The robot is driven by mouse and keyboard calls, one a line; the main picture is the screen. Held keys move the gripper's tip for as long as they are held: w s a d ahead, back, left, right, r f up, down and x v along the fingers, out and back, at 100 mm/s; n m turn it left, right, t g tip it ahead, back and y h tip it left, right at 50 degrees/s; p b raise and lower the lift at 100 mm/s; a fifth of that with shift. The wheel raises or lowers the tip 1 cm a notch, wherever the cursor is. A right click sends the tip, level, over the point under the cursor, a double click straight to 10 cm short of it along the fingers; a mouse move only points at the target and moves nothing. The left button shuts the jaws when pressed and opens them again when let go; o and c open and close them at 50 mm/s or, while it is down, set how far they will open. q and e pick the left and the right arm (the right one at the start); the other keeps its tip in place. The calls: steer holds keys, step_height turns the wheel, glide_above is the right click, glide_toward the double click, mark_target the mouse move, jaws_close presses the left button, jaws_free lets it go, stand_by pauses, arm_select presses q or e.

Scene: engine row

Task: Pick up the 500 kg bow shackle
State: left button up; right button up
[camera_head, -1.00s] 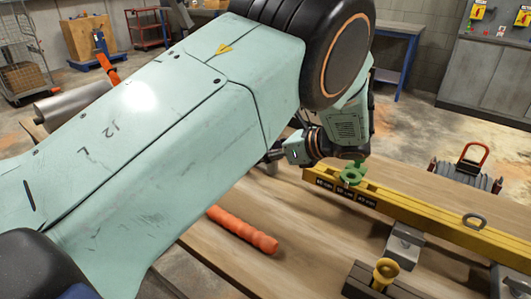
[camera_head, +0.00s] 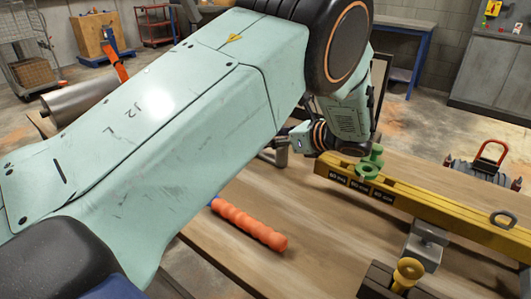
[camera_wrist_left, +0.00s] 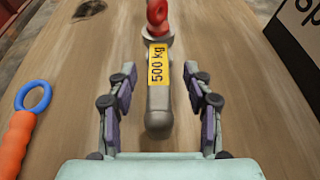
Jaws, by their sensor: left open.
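The 500 kg bow shackle (camera_wrist_left: 157,98) shows in the left wrist view as a grey rounded metal body with a yellow "500 kg" label and a red part at its far end. It lies on the wooden table top (camera_wrist_left: 225,60). My left gripper (camera_wrist_left: 159,84) is open, with one finger on each side of the shackle and a visible gap on both sides. My right gripper is not in view.
An orange ribbed handle (camera_head: 249,226) with a blue ring (camera_wrist_left: 33,95) lies left of the gripper. A yellow beam (camera_head: 440,209) with labels bears a green part (camera_head: 370,163) and a grey ring (camera_head: 503,219).

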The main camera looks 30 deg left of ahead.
arm_select(q)
steer(key=shift+s+a+f, duration=0.1)
steer(key=shift+a+f, duration=0.1)
steer(key=shift+a, duration=0.65)
steer(key=shift+d, duration=0.1)
steer(key=shift+c, duration=0.8)
steer(key=c, duration=0.6)
jaws_close()
steer(key=shift+w+r, duration=0.1)
steer(key=shift+w, duration=0.1)
